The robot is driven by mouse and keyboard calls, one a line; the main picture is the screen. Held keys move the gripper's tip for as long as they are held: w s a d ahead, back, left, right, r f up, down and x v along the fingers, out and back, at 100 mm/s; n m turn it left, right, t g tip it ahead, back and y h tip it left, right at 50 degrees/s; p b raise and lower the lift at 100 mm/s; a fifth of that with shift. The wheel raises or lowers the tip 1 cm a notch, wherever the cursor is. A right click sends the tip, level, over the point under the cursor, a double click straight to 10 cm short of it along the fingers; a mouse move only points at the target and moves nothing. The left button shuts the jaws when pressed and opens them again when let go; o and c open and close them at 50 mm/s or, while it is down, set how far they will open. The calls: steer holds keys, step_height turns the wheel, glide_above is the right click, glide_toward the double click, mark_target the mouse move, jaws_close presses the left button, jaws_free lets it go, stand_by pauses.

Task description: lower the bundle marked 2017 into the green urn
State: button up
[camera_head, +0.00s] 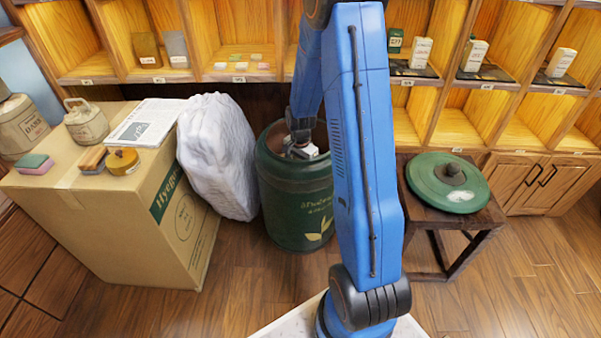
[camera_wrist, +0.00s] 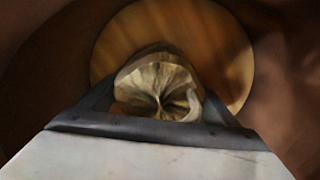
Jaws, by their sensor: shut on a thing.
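The green urn (camera_head: 294,205) stands on the floor, open at the top, with pale lettering and a leaf mark on its front. My gripper (camera_head: 303,150) reaches down inside its mouth. In the wrist view my gripper (camera_wrist: 158,108) is shut on a pale tan bundle (camera_wrist: 158,88) with a pleated, gathered end. No 2017 mark can be read on it. Beyond the bundle lies a round orange-brown surface (camera_wrist: 225,50), and brown urn wall surrounds it. I cannot tell whether the bundle touches that surface.
A white wrapped sack (camera_head: 217,155) stands close to the urn's left, beside a large carton (camera_head: 150,225) with several small things on top. The green lid (camera_head: 447,183) lies on a dark wooden stool (camera_head: 440,250) at right. Wooden shelves (camera_head: 240,50) stand behind.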

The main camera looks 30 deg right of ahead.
steer(key=shift+f, duration=0.3)
stand_by(0.5)
steer(key=o, duration=1.5)
steer(key=shift+c, duration=0.2)
step_height(320, 180, up, 16)
steer(key=shift+f, duration=0.1)
steer(key=shift+r, duration=0.8)
